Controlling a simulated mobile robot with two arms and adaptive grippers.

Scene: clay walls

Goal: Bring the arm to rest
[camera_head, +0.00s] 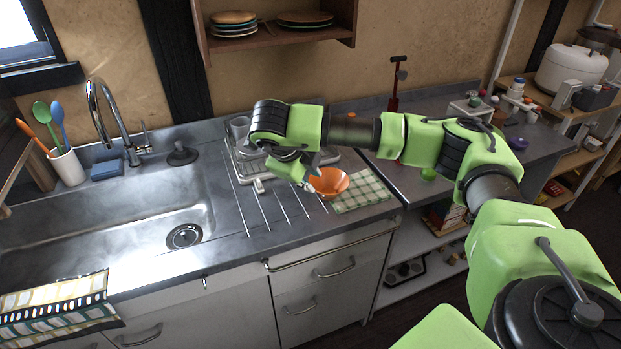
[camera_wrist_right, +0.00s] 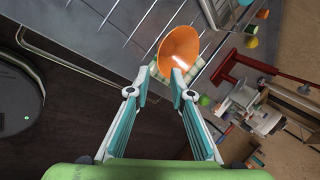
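My right arm reaches in from the right of the head view, over the counter. My right gripper (camera_head: 303,178) hangs low beside the orange bowl (camera_head: 330,181), on its left. In the right wrist view the two fingers stand apart, so the gripper (camera_wrist_right: 160,76) is open. The orange bowl (camera_wrist_right: 178,46) shows just beyond the fingertips there, near the right finger; I cannot tell whether they touch. The bowl is at the edge of the checkered cloth (camera_head: 362,194). My left gripper is not in view.
A dish rack (camera_head: 243,160) with dishes stands behind the gripper. The sink (camera_head: 110,215) with its tap lies to the left. A wall shelf (camera_head: 280,40) holds plates above. A red-handled tool (camera_head: 394,88) stands upright on the right-hand counter. The air in front of the drawers is clear.

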